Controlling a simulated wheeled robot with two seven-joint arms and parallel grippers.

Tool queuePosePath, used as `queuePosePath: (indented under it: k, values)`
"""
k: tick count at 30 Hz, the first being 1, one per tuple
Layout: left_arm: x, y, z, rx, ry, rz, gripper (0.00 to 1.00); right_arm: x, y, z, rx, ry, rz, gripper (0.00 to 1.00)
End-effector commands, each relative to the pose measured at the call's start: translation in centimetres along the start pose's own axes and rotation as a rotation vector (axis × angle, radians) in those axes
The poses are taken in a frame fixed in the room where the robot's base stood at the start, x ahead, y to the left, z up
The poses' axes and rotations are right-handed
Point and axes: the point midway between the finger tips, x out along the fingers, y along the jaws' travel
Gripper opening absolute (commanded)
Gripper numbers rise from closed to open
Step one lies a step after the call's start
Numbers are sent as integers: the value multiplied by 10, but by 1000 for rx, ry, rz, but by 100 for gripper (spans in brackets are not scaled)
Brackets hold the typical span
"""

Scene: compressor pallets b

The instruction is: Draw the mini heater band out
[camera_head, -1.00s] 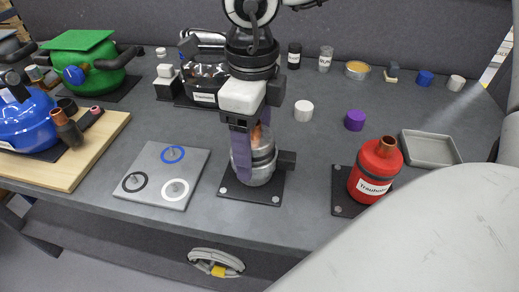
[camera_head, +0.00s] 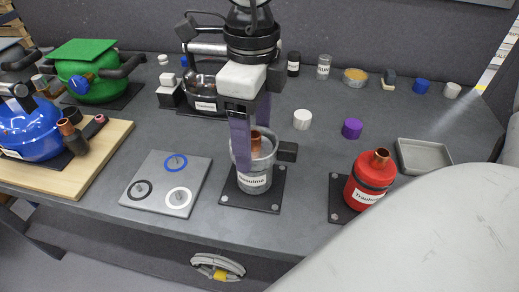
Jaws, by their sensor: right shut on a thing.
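The mini heater band (camera_head: 265,153) looks like a grey ring around the upper part of a small silver compressor (camera_head: 254,184). The compressor's white label shows below the ring, and a copper pipe stub stands inside it. The compressor stands upright on a black bolted plate (camera_head: 235,197). My right gripper (camera_head: 249,146) comes down from above, its purple fingers at the ring's left and back, shut on the band. The left finger hides part of the ring. How far the band is clear of the body is hard to tell. My left gripper is not in view.
A red compressor (camera_head: 364,194) with a dark band stands to the right, near a grey tray (camera_head: 423,173). A plate with coloured rings (camera_head: 154,200) lies left. White (camera_head: 301,119) and purple (camera_head: 352,128) caps sit behind. Bare table lies between these things.

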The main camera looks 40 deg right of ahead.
Motion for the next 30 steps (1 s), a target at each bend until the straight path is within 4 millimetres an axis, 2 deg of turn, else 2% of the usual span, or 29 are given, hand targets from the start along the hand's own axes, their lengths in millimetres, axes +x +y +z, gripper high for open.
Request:
queuePosePath:
  k: [30]
  values:
    - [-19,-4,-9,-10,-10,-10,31,-53,0,0,0,0,-1,42]
